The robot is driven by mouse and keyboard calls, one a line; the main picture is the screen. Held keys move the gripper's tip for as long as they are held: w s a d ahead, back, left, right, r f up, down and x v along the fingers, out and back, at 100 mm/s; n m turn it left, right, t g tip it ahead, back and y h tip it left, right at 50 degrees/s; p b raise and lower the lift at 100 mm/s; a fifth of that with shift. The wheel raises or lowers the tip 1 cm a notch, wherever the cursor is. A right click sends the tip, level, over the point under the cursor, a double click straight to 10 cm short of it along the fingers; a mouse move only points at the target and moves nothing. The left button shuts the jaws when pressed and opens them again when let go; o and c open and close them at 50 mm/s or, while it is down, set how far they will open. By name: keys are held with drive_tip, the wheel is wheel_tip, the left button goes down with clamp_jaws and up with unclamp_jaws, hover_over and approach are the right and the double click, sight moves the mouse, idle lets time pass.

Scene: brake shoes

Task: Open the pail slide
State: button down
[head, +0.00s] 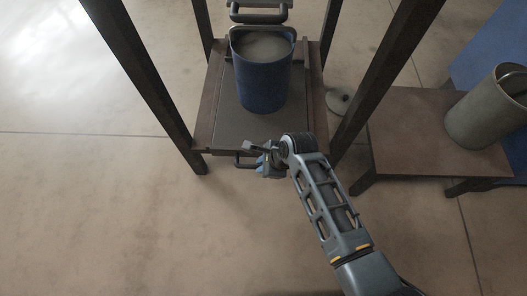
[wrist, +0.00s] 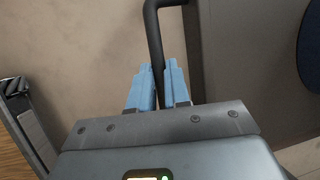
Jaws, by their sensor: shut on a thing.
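The pail slide (head: 229,128) is a grey board low in a dark wooden frame, with a blue pail (head: 263,80) standing upright on it. A dark bar handle (head: 243,163) sits at the slide's front edge. My gripper (head: 266,163) is at the right part of this handle. In the wrist view, the blue fingers of my gripper (wrist: 159,72) are shut on the dark handle (wrist: 154,35), which runs between them. The slide's grey board (wrist: 250,60) shows to the right of the fingers. The fingers hide part of the handle.
Dark posts (head: 365,100) rise on both sides of the slide. A low brown table (head: 410,125) with a grey-green bucket (head: 482,118) stands at the right. A small round object (head: 338,101) lies by the right post. The floor (head: 110,220) in front and left is clear.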

drive_tip(key=s+p, duration=1.3)
drive_tip(key=s, duration=1.2)
drive_tip(key=shift+s+a, duration=0.2)
drive_tip(key=shift+a, duration=0.25)
drive_tip(key=c, duration=1.5)
unclamp_jaws()
drive_tip(key=o, duration=0.4)
drive_tip(key=shift+w, duration=0.1)
drive_tip(key=p+v, duration=0.3)
drive_tip(key=v, duration=0.5)
